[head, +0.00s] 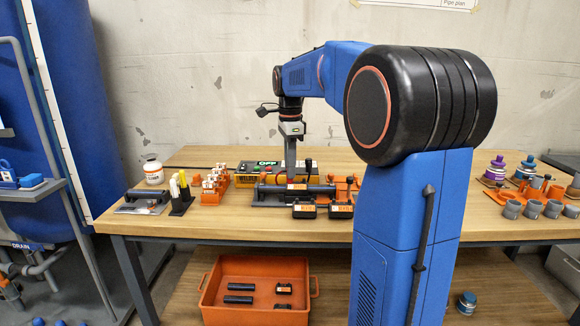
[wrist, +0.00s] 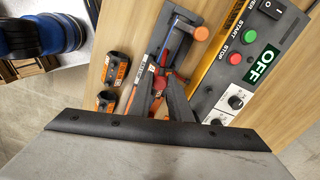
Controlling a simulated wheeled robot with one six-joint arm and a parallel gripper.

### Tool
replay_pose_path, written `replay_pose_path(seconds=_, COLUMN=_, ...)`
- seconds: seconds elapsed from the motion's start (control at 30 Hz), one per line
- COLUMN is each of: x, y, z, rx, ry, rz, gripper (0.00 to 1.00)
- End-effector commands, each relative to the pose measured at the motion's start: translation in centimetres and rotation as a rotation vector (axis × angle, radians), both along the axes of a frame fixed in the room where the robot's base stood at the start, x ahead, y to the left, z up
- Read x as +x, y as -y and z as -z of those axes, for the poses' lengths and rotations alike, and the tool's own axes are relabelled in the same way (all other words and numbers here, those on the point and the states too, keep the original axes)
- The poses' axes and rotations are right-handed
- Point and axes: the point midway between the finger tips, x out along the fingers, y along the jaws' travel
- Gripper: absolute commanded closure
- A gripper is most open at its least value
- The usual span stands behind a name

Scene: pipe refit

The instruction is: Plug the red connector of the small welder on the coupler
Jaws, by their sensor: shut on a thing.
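My gripper (head: 290,178) is over the middle of the bench, between the small welder and the pipe fixture. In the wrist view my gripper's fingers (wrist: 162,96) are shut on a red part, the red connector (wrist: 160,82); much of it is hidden. The small welder (wrist: 243,60) is a yellow box with start and stop buttons, knobs and an OFF display; it also shows in the head view (head: 244,178). A dark pipe fixture (wrist: 194,18) lies right by the fingers. I cannot tell the coupler's terminal or whether the connector touches it.
Two black and orange fittings (head: 303,211) (head: 340,209) stand at the bench's front edge. A holder with markers (head: 181,196), an orange rack (head: 214,186) and a white bottle (head: 153,171) are on the left. Grey rings (head: 532,208) stand right. An orange crate (head: 209,301) is below.

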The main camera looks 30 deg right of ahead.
Motion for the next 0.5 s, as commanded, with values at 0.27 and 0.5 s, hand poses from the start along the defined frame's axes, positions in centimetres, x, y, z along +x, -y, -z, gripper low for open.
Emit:
replay_pose_path(seconds=0.27, x=0.0, y=0.0, z=0.11, rx=0.0, ry=0.0, rz=0.0, gripper=1.0)
replay_pose_path(seconds=0.5, x=-0.01, y=0.0, z=0.11, rx=0.0, ry=-0.001, rz=0.0, gripper=0.61)
